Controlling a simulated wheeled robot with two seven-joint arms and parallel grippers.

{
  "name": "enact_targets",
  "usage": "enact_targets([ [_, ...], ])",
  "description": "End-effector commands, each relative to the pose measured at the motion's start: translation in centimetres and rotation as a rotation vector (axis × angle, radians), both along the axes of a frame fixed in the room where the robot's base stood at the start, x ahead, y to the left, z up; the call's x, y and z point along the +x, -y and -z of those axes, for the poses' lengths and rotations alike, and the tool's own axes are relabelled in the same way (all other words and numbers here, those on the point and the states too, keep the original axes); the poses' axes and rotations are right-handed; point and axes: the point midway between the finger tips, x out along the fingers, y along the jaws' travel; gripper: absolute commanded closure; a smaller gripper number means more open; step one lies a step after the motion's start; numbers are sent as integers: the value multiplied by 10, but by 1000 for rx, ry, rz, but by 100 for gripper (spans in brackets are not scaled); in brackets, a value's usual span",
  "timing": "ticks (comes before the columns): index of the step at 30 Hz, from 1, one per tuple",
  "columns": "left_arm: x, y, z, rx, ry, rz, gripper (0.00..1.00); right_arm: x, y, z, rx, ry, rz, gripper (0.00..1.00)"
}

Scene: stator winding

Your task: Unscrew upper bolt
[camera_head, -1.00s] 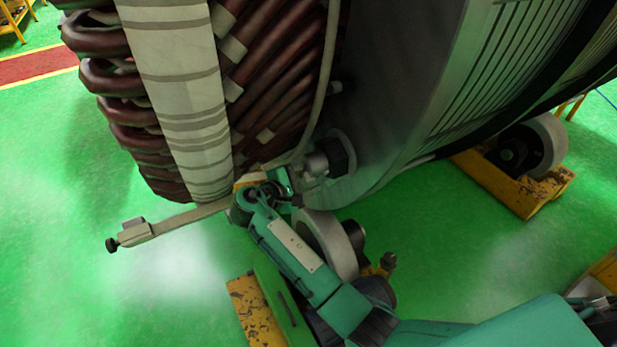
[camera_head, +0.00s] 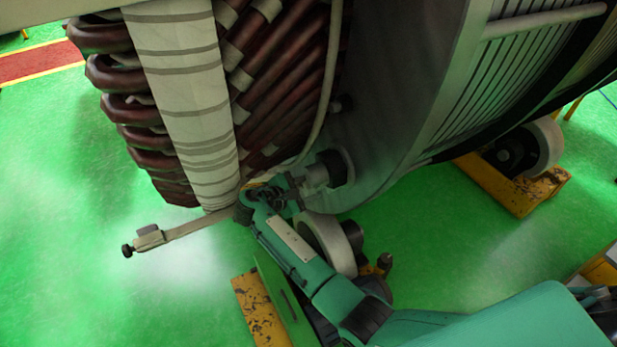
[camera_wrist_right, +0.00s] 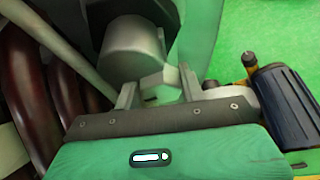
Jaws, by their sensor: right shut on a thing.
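My right gripper (camera_wrist_right: 160,92) is shut on a small pale piece (camera_wrist_right: 163,84), which looks like the head of a bolt. This piece sits at the near end of a grey cylinder (camera_wrist_right: 130,48) on the stator side. In the head view my right gripper (camera_head: 290,190) is at the low edge of the stator (camera_head: 400,110), right beside the grey cylinder (camera_head: 315,178) with its dark end (camera_head: 338,166). The bolt itself cannot be made out there. A second bolt cannot be told in these frames. My left gripper is not in view.
Dark red coils (camera_head: 285,95) and a white taped band (camera_head: 185,90) hang left of my gripper. A pale bar with a black knob (camera_head: 128,251) sticks out left. A roller (camera_head: 330,240) stands under my arm, another (camera_head: 530,148) at right. Green floor is open at left.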

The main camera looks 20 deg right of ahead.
Motion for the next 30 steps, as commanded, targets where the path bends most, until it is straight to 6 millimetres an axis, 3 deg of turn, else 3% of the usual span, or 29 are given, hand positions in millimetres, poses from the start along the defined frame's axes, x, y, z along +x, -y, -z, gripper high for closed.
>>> enact_targets([
  [1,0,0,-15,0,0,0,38,0,1,-8,-7,-34,1,82],
  [3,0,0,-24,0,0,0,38,0,1,-7,-17,-79,2,82],
  [12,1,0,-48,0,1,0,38,0,0,-4,-47,-235,1,82],
  [30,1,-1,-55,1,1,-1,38,1,1,0,-59,-299,1,82],
])
